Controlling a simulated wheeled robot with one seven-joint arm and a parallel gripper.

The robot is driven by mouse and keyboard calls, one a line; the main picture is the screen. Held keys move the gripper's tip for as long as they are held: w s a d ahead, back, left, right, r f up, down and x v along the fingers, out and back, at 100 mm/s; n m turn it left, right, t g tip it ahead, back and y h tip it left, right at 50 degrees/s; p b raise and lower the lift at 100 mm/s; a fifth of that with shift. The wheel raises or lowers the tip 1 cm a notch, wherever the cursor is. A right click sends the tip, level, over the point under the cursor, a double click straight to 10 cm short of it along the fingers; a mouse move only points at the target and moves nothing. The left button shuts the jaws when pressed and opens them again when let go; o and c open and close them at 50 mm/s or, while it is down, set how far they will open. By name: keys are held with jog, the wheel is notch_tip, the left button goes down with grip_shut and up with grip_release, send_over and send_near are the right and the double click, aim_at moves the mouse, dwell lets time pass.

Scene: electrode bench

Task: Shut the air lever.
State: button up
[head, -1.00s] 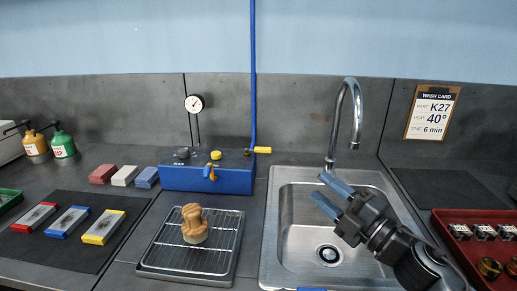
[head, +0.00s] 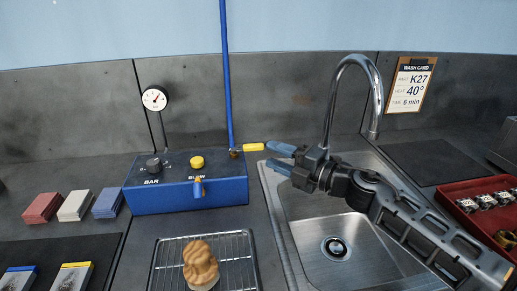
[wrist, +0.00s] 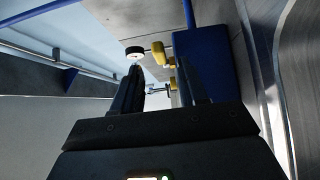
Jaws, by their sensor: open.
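The air lever (head: 253,147) is a yellow handle at the foot of the blue pipe (head: 227,80). It sticks out sideways to the right, crosswise to the upright pipe. My gripper (head: 279,157) is open, its two blue-tipped fingers pointing left above the sink's left rim. In the head view the upper fingertip is close to the lever's free end; I cannot tell whether they touch. Nothing shows between the fingers there. The wrist view shows the two dark fingers (wrist: 161,75) apart, with yellow parts and the blue box beyond them.
The blue box (head: 160,197) with a black knob, a yellow button and a yellow-orange spout stands left of the lever. A gauge (head: 154,98) rises behind it. The faucet (head: 331,100) stands close behind my gripper, over the sink (head: 310,230). A rack (head: 235,268) holds a brown piece in front.

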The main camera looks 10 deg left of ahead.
aim_at(258, 149)
jog(key=shift+x, duration=2.25)
grip_shut()
